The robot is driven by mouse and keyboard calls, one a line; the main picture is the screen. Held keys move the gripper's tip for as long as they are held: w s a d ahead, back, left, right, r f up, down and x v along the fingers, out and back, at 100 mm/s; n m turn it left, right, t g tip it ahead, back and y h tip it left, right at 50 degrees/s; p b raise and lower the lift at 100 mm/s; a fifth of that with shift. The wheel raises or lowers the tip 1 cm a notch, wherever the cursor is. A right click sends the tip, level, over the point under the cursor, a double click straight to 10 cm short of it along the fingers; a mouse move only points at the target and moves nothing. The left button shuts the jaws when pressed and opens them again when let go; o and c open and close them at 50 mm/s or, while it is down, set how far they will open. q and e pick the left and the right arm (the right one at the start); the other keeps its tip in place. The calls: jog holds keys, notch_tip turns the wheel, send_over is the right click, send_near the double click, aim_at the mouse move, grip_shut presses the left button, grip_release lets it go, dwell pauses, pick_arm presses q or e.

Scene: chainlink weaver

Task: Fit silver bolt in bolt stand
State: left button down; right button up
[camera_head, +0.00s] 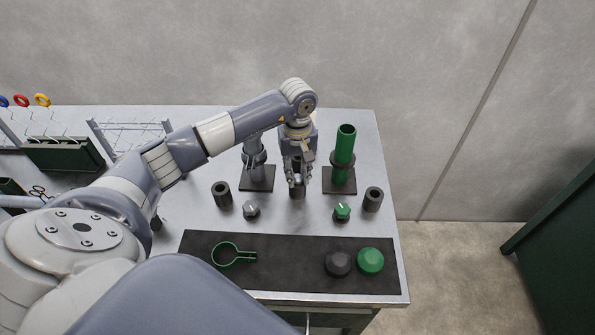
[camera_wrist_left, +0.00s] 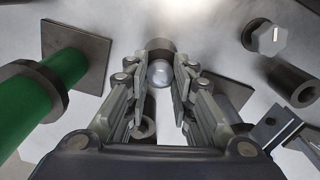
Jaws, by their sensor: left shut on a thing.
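My left gripper (camera_head: 298,182) points down at the middle of the table. It is shut on a small silver, rounded thing, which I take to be the silver bolt (camera_wrist_left: 160,73), seen between the fingers in the left wrist view. A dark cylinder (camera_head: 297,194) stands just below the fingertips; it also shows in the wrist view (camera_wrist_left: 159,46). It may be the bolt stand. I cannot tell whether the bolt touches it. The fingers hide much of the bolt in the head view. My right gripper is not in view.
A silver hex piece (camera_head: 251,210) and green hex piece (camera_head: 342,212) lie in front. Dark hollow cylinders stand left (camera_head: 221,195) and right (camera_head: 373,200). A grey post (camera_head: 253,158) and green tube (camera_head: 344,146) flank the gripper. A dark mat (camera_head: 290,262) lies nearest.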

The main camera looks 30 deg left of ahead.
pick_arm(q)
jog(key=c, duration=1.3)
grip_release()
jog(key=shift+r, duration=0.4)
notch_tip(320, 180, up, 11)
jog(key=shift+r, duration=0.15)
